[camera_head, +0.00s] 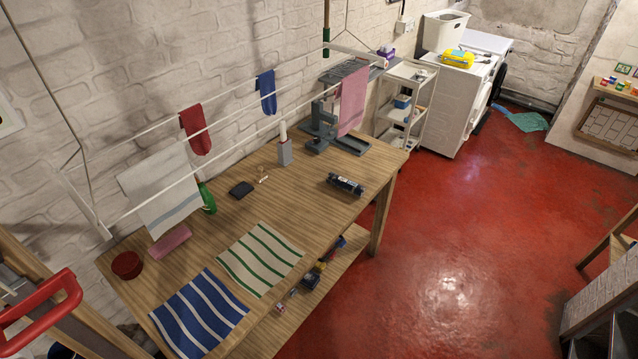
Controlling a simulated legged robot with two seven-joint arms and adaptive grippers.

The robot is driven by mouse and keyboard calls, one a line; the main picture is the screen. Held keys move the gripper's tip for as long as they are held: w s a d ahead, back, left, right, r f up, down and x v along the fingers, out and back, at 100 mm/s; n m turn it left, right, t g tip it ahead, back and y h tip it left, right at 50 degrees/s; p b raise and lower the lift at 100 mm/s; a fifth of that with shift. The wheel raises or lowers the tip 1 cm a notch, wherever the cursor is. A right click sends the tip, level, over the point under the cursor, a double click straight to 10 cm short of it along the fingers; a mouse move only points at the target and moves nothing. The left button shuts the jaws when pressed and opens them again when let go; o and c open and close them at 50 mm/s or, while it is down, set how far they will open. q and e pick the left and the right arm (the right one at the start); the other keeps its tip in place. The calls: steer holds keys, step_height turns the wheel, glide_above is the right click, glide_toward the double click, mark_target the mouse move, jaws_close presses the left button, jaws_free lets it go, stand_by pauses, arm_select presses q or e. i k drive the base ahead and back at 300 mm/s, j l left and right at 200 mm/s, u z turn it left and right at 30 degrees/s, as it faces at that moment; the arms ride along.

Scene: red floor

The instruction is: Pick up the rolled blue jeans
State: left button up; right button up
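I cannot pick out rolled blue jeans for certain. A small dark roll-shaped object (345,184) lies on the wooden table (312,198) near its right edge; it is too small to tell whether it is cloth. A blue-and-white striped cloth (199,313) lies flat at the table's near end, beside a green-and-white striped cloth (260,259). A small blue sock-like cloth (266,91) hangs on the drying rack. Neither of my grippers is in view.
The table also holds a green bottle (207,198), a dark flat object (241,189) and a grey stand (322,125). A white shelf cart (406,104) and white washer (460,100) stand at the back. The red floor (465,225) is mostly clear.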

mark_target(340, 181)
steer(key=i+l+u, duration=0.15)
steer(key=u, duration=0.15)
steer(key=i+l+u, duration=0.25)
steer(key=l, duration=0.15)
steer(key=l+u, duration=0.3)
